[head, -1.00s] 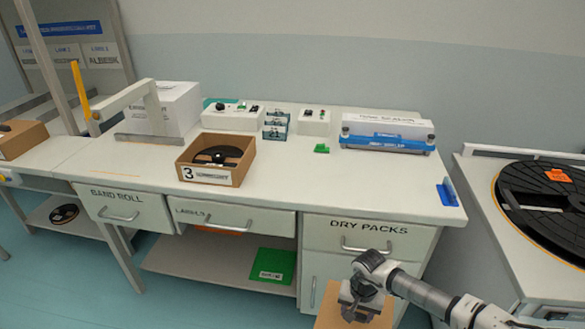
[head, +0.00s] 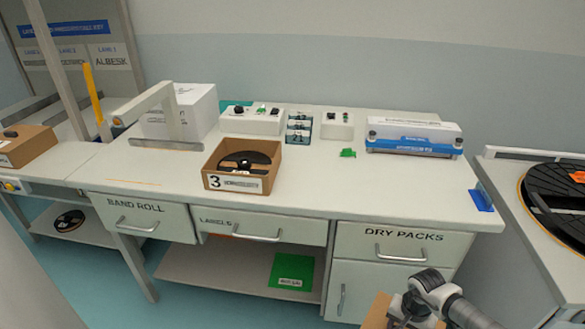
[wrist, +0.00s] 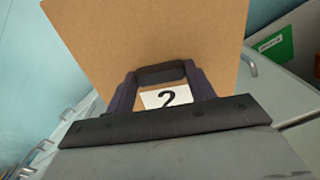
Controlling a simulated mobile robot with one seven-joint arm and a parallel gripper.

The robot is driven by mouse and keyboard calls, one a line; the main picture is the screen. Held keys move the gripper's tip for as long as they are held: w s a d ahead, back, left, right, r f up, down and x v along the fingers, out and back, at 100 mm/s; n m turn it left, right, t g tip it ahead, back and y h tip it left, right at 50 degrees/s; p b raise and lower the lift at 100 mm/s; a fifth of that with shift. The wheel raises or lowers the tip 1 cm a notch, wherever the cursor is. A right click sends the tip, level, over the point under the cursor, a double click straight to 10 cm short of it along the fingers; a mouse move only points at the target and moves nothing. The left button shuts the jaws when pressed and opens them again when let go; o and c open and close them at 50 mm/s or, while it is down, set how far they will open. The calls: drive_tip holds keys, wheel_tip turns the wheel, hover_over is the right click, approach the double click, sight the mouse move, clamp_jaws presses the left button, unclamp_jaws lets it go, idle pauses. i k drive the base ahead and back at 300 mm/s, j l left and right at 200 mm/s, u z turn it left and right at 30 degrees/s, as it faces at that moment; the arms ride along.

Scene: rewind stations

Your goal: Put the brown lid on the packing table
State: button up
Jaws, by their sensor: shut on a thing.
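The brown lid (wrist: 145,40) is a flat brown cardboard panel with a white label reading 2. My gripper (wrist: 160,90) is shut on it in the wrist view.
An open brown box marked 3 (head: 242,165) holds a black reel on the table. A blue and white sealer (head: 414,138) stands at the back right. A blue bracket (head: 481,198) sits at the right edge. The front right of the tabletop is clear.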

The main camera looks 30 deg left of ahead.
sight(322, 180)
drive_tip(key=k+j+z, duration=0.15)
drive_tip(key=j, duration=0.3)
drive_tip(key=j+z, duration=0.1)
drive_tip(key=j, duration=0.3)
drive_tip(key=k+j, duration=0.1)
drive_tip(key=j, duration=0.35)
drive_tip(key=k+j, duration=0.15)
drive_tip(key=j, duration=0.3)
drive_tip(key=k+j+z, duration=0.1)
drive_tip(key=j, duration=0.3)
drive_tip(key=k+j, duration=0.15)
drive_tip(key=j, duration=0.3)
